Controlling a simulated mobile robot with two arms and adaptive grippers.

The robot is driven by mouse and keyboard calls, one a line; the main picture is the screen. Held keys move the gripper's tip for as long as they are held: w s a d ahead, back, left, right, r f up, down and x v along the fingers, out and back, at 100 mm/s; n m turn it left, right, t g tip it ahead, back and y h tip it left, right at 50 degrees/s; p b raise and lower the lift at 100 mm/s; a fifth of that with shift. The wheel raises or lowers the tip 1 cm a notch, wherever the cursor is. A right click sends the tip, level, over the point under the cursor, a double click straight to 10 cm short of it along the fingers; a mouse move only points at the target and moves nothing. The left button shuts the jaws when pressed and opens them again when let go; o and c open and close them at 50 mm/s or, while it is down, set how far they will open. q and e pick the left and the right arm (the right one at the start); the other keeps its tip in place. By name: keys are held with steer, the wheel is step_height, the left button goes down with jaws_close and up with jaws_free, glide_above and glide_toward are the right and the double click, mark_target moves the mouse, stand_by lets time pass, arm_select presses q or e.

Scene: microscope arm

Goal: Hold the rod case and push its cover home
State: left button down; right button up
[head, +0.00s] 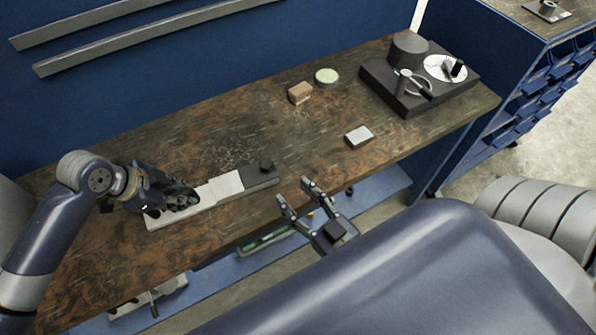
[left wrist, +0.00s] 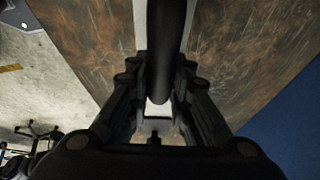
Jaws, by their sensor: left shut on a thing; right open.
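The rod case (head: 208,193) is a long pale grey, flat piece lying on the wooden bench, near its front edge. Its dark cover (head: 261,177), with a small dark knob on top, sits at the right end of the pale part; I cannot tell whether a gap remains between them. My left gripper (head: 190,197) is shut on the case near its left end. In the left wrist view, a dark round bar (left wrist: 166,60) runs between the fingers, with the pale case (left wrist: 140,25) beneath. My right gripper (head: 294,190) is open and empty, beyond the bench's front edge, right of the cover.
On the bench (head: 310,130) are a brown block (head: 300,92), a green-topped disc (head: 326,76) and a small white-topped box (head: 359,136). A dark microscope base (head: 405,98) stands at the right end. The bench between the cover and the small box is clear.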

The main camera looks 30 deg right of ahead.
arm_select(q)
steer(key=c, duration=1.4)
jaws_free()
steer(key=shift+o, duration=0.2)
